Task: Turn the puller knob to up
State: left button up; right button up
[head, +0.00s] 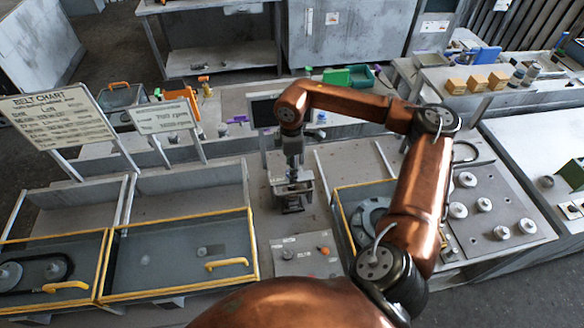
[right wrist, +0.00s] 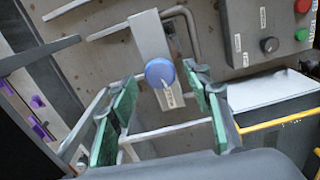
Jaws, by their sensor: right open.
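A round blue knob (right wrist: 160,73) with a small white pointer mark sits on a pale upright plate (right wrist: 150,35) in the right wrist view. The pointer mark is toward the bottom of the picture. My right gripper (right wrist: 161,100) is open, its green-padded fingers on either side of the knob, with gaps visible on both sides. In the head view my right gripper (head: 292,160) hangs straight down over a small metal stand (head: 291,190), and the knob is hidden there. My left gripper is in neither view.
A grey control box (head: 305,256) stands in front of the stand; the right wrist view shows its black knob (right wrist: 270,45) and red button (right wrist: 302,6). Yellow-framed covers (head: 180,250) lie left, and a yellow-edged housing (head: 345,215) lies right. A bent pipe (right wrist: 190,30) rises beside the plate.

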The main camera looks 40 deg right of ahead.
jog(key=shift+f, duration=0.5)
jog(key=c, duration=1.2)
